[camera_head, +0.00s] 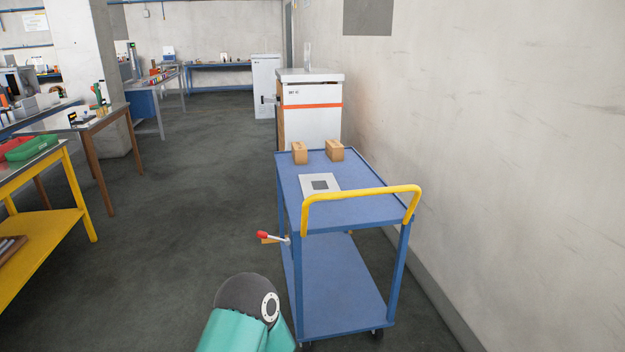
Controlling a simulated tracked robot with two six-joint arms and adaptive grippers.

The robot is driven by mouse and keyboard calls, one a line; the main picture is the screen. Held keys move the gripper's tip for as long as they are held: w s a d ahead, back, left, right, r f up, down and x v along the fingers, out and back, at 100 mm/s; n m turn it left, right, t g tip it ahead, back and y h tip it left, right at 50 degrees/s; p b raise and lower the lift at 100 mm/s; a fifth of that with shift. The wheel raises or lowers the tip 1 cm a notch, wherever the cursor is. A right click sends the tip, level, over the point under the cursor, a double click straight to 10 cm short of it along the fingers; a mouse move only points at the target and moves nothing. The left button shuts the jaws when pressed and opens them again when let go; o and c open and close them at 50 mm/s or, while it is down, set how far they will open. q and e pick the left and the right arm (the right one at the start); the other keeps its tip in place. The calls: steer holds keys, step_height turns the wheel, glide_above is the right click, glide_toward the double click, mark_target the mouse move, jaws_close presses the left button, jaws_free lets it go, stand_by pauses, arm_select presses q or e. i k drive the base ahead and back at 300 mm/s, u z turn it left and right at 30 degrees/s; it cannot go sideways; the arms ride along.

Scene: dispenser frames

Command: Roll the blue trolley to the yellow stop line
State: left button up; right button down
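The blue trolley (345,212) stands ahead of me, right of centre, close to the right wall. It has two shelves, and its yellow push handle (360,194) is at the near end. A lever with a red knob (262,235) sticks out on its left side. Part of my teal arm shows at the bottom centre, but neither gripper is visible.
A white cabinet (312,118) with an orange stripe stands just beyond the trolley. A yellow bench (45,225) with a green tray (40,147) and a wooden-legged table (88,123) are at left. Open grey floor (185,190) lies between these benches and the trolley.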

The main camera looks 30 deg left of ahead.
mark_target(333, 292)
steer(key=u, duration=0.2)
steer(key=i, duration=0.9)
steer(key=u, duration=0.15)
